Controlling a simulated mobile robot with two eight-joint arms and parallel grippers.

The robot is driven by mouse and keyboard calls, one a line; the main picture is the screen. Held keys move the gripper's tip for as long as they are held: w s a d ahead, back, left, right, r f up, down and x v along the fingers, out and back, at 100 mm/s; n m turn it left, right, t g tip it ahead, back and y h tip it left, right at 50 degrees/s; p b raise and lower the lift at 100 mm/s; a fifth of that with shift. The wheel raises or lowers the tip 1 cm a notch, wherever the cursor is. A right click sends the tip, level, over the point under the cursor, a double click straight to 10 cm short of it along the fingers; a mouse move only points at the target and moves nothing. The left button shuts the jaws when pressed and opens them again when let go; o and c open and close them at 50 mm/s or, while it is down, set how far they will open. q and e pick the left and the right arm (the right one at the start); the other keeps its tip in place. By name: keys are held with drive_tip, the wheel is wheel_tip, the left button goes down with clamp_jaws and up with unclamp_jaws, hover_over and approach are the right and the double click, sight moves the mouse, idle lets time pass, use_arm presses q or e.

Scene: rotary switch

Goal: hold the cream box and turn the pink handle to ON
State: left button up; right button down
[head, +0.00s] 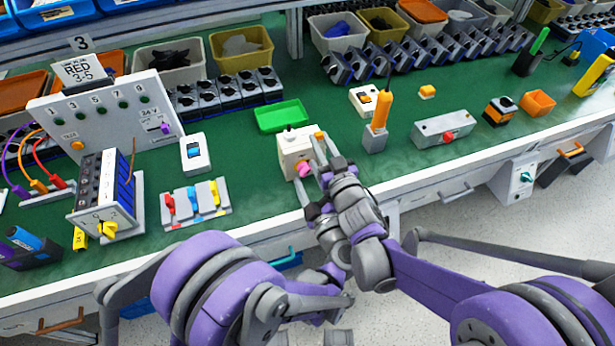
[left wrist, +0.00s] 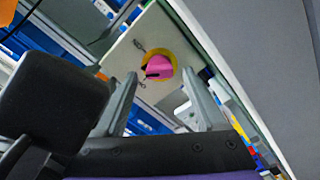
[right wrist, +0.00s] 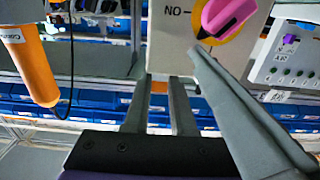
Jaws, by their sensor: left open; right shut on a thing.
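The cream box (head: 292,148) stands at the front edge of the green bench. Its pink handle (head: 304,170), on a yellow disc, faces the front; it also shows in the left wrist view (left wrist: 160,68). In the right wrist view the handle (right wrist: 228,14) has its dark-marked end pointing down-left, off the dash beside the inverted ON label. My right gripper (head: 328,152) is shut on the box at its right side. My left gripper (head: 309,188) is open and lower, in front of the handle, its fingers spread to either side in the left wrist view. Exact contact is unclear.
A green tray (head: 282,116) lies behind the box. An orange-handled tool in a grey holder (head: 375,138) stands to the right. A board with coloured switches (head: 196,204) lies to the left. My two arms sit close together at the bench edge.

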use_arm(q)
drive_tip(key=shift+w, duration=0.15)
drive_tip(key=shift+c, duration=0.3)
clamp_jaws()
drive_tip(key=shift+m, duration=0.8)
drive_tip(key=shift+o, duration=0.3)
unclamp_jaws()
drive_tip(key=v, duration=1.2)
